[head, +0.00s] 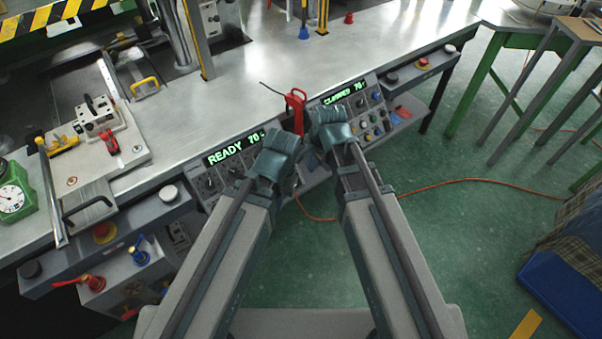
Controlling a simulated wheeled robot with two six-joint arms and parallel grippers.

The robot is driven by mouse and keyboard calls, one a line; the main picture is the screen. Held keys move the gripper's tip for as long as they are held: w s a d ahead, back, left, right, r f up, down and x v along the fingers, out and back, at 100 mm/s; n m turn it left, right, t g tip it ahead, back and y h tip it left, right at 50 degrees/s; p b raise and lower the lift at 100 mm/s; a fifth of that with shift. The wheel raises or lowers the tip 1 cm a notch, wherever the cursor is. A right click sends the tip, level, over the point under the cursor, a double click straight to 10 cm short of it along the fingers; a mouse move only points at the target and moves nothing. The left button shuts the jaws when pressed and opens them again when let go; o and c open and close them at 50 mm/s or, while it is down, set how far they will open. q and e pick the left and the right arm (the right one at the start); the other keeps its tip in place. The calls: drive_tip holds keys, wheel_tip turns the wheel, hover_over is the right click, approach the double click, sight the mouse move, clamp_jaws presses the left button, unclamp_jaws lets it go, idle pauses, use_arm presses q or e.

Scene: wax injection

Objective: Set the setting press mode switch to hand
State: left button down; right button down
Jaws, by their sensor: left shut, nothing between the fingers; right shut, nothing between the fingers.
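Two sloped control panels are set into the bench front. The left panel (210,184) has a green display (236,148) reading "READY 70" and dark knobs, and is partly covered by my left arm. The right panel (368,128) has a display (344,92) reading "CLAMPED 76" and several knobs and coloured buttons. I cannot tell which knob is the setting press mode switch or where it points. My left gripper (284,146) is shut and empty beside the left panel's right end. My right gripper (325,120) is shut and empty at the right panel's left edge.
A red-handled tool (296,108) stands on the bench edge between the panels, close behind both grippers. A green dial gauge (12,198) is far left. The bench top's middle (330,50) is mostly clear.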

sight(296, 170)
drive_tip(key=shift+f, duration=0.15)
drive_tip(key=w+a+f+b, duration=0.1)
drive_tip(key=f+b, duration=0.2)
drive_tip(key=w+a+f+b, duration=0.1)
drive_tip(key=w+f+b, duration=0.1)
drive_tip(key=f+b, duration=0.2)
drive_tip(key=w+a+f+b, duration=0.1)
drive_tip(key=f+b, duration=0.2)
drive_tip(key=b, duration=0.1)
drive_tip(key=shift+w+a+f, duration=0.2)
drive_tip(key=shift+w+f, duration=0.15)
drive_tip(key=shift+f, duration=0.05)
drive_tip(key=shift+w+a, duration=0.1)
drive_tip(key=shift+w, duration=0.05)
drive_tip(key=shift+w+a+g+h, duration=0.3)
drive_tip(key=shift+w+a+g, duration=0.2)
drive_tip(key=shift+w, duration=0.25)
drive_tip(key=shift+s+f, duration=0.15)
drive_tip(key=shift+s, duration=0.05)
drive_tip(key=shift+s+d, duration=0.1)
drive_tip(key=shift+d, duration=0.05)
drive_tip(key=shift+s, duration=0.1)
